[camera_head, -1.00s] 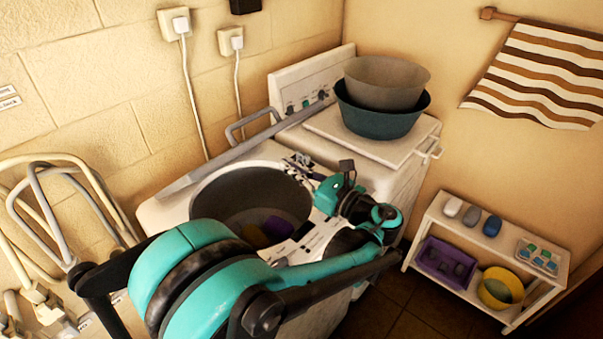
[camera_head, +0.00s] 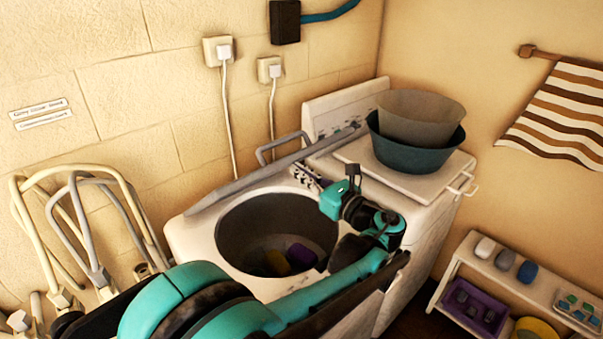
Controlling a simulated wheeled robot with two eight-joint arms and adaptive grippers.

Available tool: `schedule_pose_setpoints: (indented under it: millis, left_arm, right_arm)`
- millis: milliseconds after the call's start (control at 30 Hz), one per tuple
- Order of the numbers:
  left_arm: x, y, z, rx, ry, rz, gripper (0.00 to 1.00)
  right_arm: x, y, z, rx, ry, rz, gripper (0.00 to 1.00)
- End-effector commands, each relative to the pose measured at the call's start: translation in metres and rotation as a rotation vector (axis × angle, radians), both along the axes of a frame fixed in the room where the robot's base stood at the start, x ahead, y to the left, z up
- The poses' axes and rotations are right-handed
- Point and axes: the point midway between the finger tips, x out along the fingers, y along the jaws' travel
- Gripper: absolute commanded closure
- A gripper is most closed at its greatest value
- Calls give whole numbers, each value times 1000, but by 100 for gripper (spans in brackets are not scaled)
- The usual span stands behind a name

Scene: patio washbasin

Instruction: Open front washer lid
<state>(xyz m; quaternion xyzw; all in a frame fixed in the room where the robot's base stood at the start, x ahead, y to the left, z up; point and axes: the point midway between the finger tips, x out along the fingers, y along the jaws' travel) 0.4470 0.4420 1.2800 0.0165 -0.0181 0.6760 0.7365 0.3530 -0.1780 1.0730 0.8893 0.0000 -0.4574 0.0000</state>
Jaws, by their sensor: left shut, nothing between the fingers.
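The front washer (camera_head: 190,240) is a white top-loading machine, and its round drum opening is uncovered. Its lid (camera_head: 245,184) stands raised behind the opening, seen nearly edge-on as a long grey slab with a bar handle (camera_head: 280,146) above it. Yellow and purple items (camera_head: 301,256) lie in the dark drum. My left arm reaches across the washer's front right. My left gripper (camera_head: 308,178) is shut and empty, by the back right of the opening, in front of the lid. I cannot tell whether it touches the lid. My right gripper is out of view.
A grey basin in a teal basin (camera_head: 412,150) stands on the second machine's closed lid (camera_head: 350,158) at the right. Folded metal racks (camera_head: 85,225) lean at the left wall. A low white shelf (camera_head: 455,262) stands at the lower right. Two plugged cables hang behind.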

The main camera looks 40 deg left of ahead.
Motion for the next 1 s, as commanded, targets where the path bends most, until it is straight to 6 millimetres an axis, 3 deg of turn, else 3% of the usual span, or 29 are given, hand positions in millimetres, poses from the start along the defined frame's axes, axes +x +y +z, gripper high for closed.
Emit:
schedule_pose_setpoints:
  millis: [267, 467, 767, 1000]
  left_arm:
    - [1, 18, 31, -59, 6, 3, 100]
    - [3, 51, 69, -161, 12, 6, 100]
    - [8, 123, 126, -358, 28, 7, 100]
    - [14, 199, 164, -540, 41, 8, 100]
  right_arm:
    - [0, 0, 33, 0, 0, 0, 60]
    - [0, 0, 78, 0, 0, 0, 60]
    - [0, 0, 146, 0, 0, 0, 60]
    - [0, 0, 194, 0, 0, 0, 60]
